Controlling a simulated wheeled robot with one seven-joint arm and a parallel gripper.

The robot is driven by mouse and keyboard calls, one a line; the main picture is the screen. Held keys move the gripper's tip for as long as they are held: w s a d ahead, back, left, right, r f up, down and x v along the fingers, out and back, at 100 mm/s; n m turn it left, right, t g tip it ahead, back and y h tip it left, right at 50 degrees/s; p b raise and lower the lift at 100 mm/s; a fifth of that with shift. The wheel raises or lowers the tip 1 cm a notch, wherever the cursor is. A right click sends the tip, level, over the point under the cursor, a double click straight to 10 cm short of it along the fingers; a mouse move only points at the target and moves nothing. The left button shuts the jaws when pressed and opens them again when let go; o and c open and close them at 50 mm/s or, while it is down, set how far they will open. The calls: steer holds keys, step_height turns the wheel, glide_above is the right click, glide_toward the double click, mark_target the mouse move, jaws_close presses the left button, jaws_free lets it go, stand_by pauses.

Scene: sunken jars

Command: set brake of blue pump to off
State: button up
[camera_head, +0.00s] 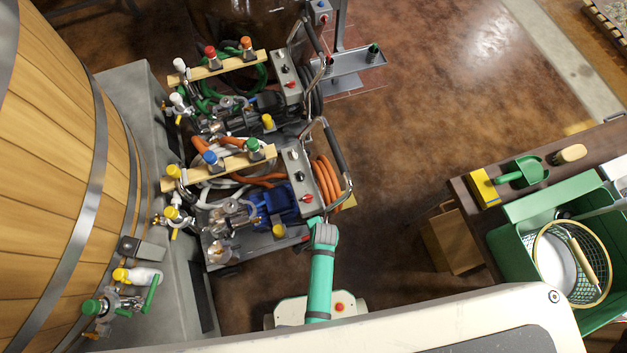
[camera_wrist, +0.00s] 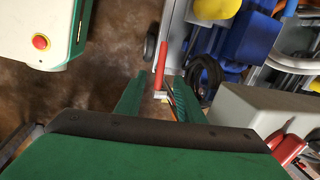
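The blue pump (camera_head: 275,207) sits on the lower of two wheeled carts in the head view. Its blue body also shows at the upper right of the wrist view (camera_wrist: 248,38). A lever with a red handle (camera_wrist: 161,58) and a pale metal foot, apparently the brake, stands beside the cart in the wrist view. My gripper (camera_wrist: 160,82) is open, its two green fingers apart on either side of the lever's lower part. I cannot tell whether either finger touches it. In the head view my arm reaches the cart's near right corner, and the fingertips are hidden.
A grey control box (camera_head: 299,180) and an orange hose coil (camera_head: 327,180) are close above my gripper. The second cart (camera_head: 288,82) stands behind. A wooden vat (camera_head: 55,150) is at left, and a bench with a green tub (camera_head: 500,240) at right.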

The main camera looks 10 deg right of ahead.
steer(key=f, duration=0.3)
steer(key=w+f, duration=0.1)
steer(key=f, duration=0.2)
steer(key=w+f, duration=0.1)
steer(key=f, duration=0.3)
steer(key=shift+w+a+f, duration=0.1)
steer(key=shift+a, duration=0.2)
jaws_close()
